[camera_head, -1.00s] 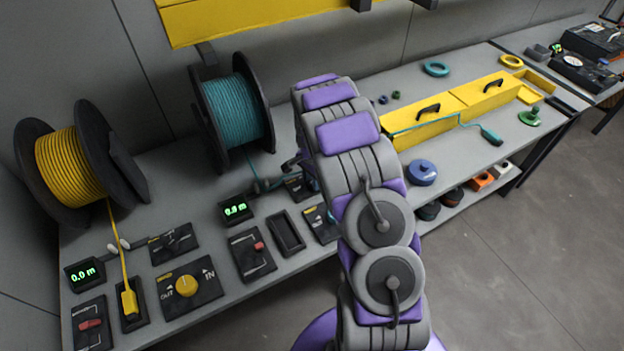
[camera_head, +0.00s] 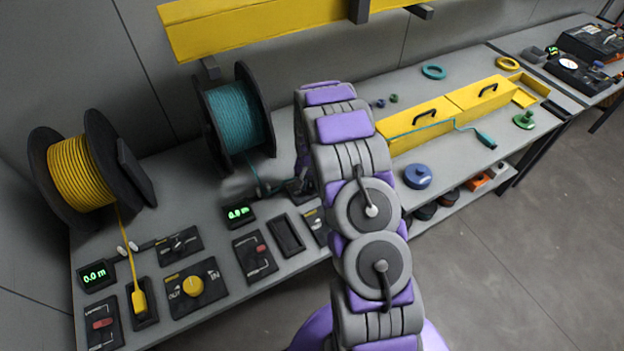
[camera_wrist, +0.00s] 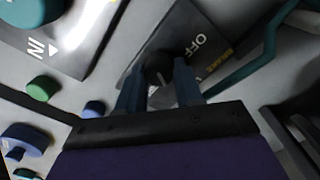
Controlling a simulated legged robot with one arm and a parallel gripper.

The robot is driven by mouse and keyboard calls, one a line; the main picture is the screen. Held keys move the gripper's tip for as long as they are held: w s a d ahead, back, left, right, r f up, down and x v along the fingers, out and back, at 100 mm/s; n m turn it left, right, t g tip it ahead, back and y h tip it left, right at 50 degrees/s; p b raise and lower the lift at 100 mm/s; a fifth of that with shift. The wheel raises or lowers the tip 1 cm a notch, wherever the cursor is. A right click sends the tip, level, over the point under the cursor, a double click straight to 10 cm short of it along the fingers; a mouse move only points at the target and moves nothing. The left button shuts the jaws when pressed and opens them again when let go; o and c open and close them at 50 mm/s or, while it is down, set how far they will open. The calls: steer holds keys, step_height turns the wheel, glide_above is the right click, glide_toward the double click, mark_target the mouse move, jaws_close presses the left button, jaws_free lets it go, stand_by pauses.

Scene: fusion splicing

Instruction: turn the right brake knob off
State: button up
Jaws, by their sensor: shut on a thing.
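In the wrist view, the brake knob (camera_wrist: 158,68) is small, round and black, on a dark panel (camera_wrist: 185,32) marked OFF with a yellow label. My gripper (camera_wrist: 159,84) has its two blue-grey fingers on either side of the knob, shut on it. A pale mark on the knob points toward the gripper, and the rest of the knob's face is partly hidden. In the head view, the panel of the right brake (camera_head: 299,190) shows only partly beside my arm, which hides the gripper and the knob.
A teal cable reel (camera_head: 238,115) stands behind the panel, with a display (camera_head: 238,214) reading 0.0 m in front. A yellow reel (camera_head: 80,172), another brake panel (camera_head: 179,244) and a yellow IN/OUT knob (camera_head: 193,286) are at left. Teal cable passes close to the gripper.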

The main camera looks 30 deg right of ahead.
steer(key=n+p, duration=0.1)
steer(key=n, duration=0.2)
steer(key=shift+a+r+n+p, duration=0.1)
steer(key=shift+a+n+p, duration=0.05)
steer(key=shift+n+p, duration=0.25)
steer(key=n+p, duration=0.1)
steer(key=n, duration=0.3)
steer(key=shift+s, duration=0.1)
steer(key=n, duration=0.4)
steer(key=shift+n, duration=0.4)
steer(key=n, duration=0.4)
steer(key=shift+n, duration=0.4)
steer(key=o, duration=1)
steer(key=shift+o, duration=0.2)
